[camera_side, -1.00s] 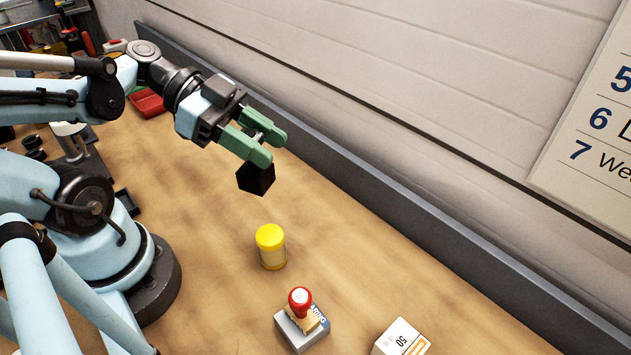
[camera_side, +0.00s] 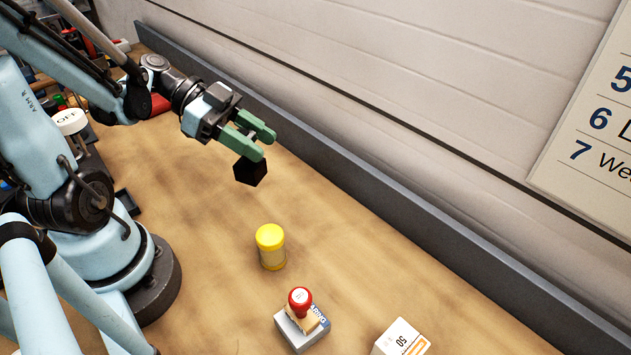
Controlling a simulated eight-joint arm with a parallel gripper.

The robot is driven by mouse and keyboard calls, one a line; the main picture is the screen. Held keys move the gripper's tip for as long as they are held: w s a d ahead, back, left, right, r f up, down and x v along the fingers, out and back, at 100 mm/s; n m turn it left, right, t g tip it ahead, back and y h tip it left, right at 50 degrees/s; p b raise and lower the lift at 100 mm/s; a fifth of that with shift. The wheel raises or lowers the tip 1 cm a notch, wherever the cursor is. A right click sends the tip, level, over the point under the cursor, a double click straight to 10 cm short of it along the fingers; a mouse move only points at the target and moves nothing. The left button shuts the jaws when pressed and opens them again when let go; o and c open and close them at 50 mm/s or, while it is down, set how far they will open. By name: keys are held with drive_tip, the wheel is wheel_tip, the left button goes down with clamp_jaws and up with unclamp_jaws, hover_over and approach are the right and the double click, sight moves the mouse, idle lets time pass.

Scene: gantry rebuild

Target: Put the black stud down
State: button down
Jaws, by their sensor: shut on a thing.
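The black stud (camera_side: 250,172) is a dark block at the green fingertips of my gripper (camera_side: 259,146). My gripper is shut on it, and the stud hangs below the fingers. It appears to be above the wooden bench; the exact gap beneath it is hard to tell. The stud's upper part is hidden by the near finger.
A yellow-capped jar (camera_side: 271,247) stands on the bench (camera_side: 380,285) below the stud in the picture. A red-knobbed stamp (camera_side: 301,308) on a grey block and a white box (camera_side: 400,338) are nearer. A grey rail (camera_side: 400,195) runs along the wall. Bench right of the jar is clear.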

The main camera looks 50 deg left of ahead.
drive_tip(key=shift+w+a+f, duration=0.3)
drive_tip(key=shift+a+f, duration=0.4)
drive_tip(key=shift+f, duration=0.45)
drive_tip(key=shift+w+a+f, duration=0.25)
drive_tip(key=shift+a+f, duration=0.5)
drive_tip(key=shift+f, duration=0.35)
drive_tip(key=shift+w+a+f, duration=0.3)
drive_tip(key=shift+a+f, duration=0.4)
drive_tip(key=shift+f, duration=0.45)
drive_tip(key=c, duration=0.6)
unclamp_jaws()
drive_tip(key=shift+c, duration=0.2)
drive_tip(key=shift+a, duration=0.1)
drive_tip(key=v, duration=0.7)
drive_tip(key=shift+s+a+r, duration=0.1)
drive_tip(key=shift+s+a, duration=0.05)
